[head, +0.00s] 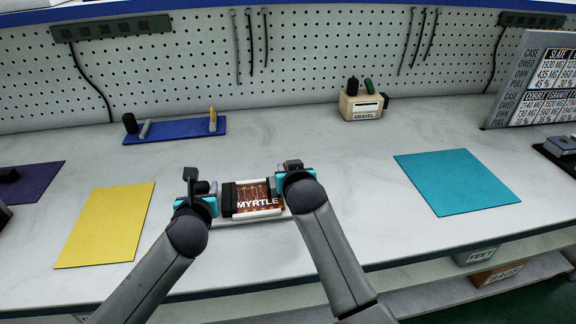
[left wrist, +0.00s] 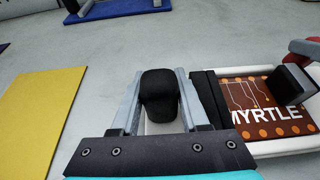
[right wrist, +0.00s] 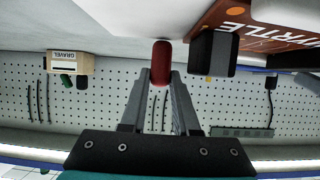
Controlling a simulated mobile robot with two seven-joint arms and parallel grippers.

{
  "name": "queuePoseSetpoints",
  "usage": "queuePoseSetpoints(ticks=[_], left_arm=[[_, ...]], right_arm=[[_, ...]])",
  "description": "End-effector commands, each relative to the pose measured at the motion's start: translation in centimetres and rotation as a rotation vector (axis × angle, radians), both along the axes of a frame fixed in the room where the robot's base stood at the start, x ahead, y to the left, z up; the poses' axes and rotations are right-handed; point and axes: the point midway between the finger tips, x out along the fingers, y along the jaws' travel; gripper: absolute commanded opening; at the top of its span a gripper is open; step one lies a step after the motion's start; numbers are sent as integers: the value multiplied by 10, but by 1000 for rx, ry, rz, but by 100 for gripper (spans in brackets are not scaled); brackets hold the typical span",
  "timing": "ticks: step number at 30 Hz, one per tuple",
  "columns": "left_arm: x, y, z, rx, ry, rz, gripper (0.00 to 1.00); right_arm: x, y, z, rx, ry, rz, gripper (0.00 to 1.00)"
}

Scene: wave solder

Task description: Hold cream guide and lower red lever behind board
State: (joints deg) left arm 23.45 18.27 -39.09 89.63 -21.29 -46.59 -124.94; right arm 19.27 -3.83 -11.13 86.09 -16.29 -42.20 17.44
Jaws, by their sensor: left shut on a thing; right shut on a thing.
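The brown board (head: 255,192) marked MYRTLE lies in a cream-white holder (head: 232,221) at the front middle of the bench. It also shows in the left wrist view (left wrist: 262,105). My left gripper (head: 196,188) is at the board's left, its fingers shut on a black knob (left wrist: 159,94). A pale part shows under the knob, mostly hidden by the fingers. My right gripper (head: 293,168) is at the board's right back corner, its fingers shut on the red lever (right wrist: 161,62). A black block (right wrist: 213,52) is beside the lever; the lever's lower end is hidden.
A yellow mat (head: 105,225) lies left and a teal mat (head: 455,182) right. A blue tray (head: 175,132) with small items and a wooden GRAVEL box (head: 362,104) stand behind. A sign (head: 535,90) is at far right. The bench between is clear.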

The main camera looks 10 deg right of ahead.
Motion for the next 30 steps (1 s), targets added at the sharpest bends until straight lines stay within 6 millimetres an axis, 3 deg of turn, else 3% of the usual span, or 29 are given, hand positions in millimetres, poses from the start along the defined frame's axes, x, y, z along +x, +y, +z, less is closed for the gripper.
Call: queuePoseSetpoints(ticks=[1,17,18,26,30], left_arm=[[-3,-2,-8,-2,17,-3,0],[-4,-3,-8,-3,18,-3,0],[-4,-3,-8,-3,17,-3,0],[-4,-3,-8,-3,17,-3,0],[-4,-2,-8,-3,17,-3,0]], right_arm=[[-2,3,-3,3,-5,4,0],[-3,4,-2,3,-33,7,0],[-3,4,-2,3,-33,7,31],[-3,3,-1,2,-34,5,60],[-2,2,-1,1,-34,4,60]])
